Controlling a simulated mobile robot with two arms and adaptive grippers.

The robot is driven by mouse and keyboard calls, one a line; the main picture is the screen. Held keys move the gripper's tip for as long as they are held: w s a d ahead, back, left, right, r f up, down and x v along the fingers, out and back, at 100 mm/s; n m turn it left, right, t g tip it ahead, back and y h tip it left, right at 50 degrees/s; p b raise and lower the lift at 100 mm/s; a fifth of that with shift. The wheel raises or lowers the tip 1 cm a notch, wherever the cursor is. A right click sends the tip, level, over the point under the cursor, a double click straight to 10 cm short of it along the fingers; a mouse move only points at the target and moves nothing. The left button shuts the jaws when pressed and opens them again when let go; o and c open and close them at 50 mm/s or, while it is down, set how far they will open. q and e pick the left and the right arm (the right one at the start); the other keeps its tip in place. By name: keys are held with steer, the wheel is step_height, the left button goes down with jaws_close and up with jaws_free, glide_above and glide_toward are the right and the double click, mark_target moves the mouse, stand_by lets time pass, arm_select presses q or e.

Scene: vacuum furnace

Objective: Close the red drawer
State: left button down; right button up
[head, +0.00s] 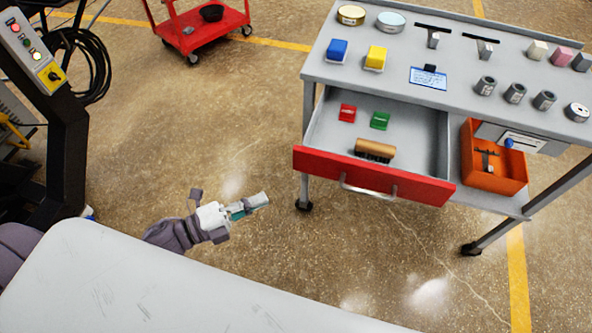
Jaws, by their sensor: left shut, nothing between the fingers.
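The red drawer (330,168) of the grey workbench stands pulled out, with its red front towards me. A silver bar handle (367,189) is on that front. Inside the drawer lie a red block (347,113), a green block (380,120) and a brown brush-like thing (375,150). My left gripper (262,201) is to the left of the drawer front, apart from it and from the handle. It is shut and empty. My right gripper does not show.
The grey workbench (400,85) carries blocks, tins and metal parts. An orange bin (488,178) sits right of the drawer. A white surface (150,285) fills the lower left. A control panel (30,48) and red cart (203,28) stand farther left. Floor between is clear.

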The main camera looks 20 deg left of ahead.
mark_target(311, 165)
arm_select(q)
steer(key=x, duration=0.3)
steer(key=p+x, duration=0.1)
steer(key=x, duration=0.3)
steer(key=w+a+x, duration=0.1)
steer(key=x, duration=0.2)
steer(key=shift+w+d+p, duration=0.15)
steer(key=shift+w+p, duration=0.2)
steer(key=shift+w, duration=0.8)
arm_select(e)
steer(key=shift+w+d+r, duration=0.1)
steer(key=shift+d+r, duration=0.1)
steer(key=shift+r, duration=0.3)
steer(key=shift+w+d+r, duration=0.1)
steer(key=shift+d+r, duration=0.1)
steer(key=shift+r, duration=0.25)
arm_select(q)
steer(key=shift+w, duration=0.1)
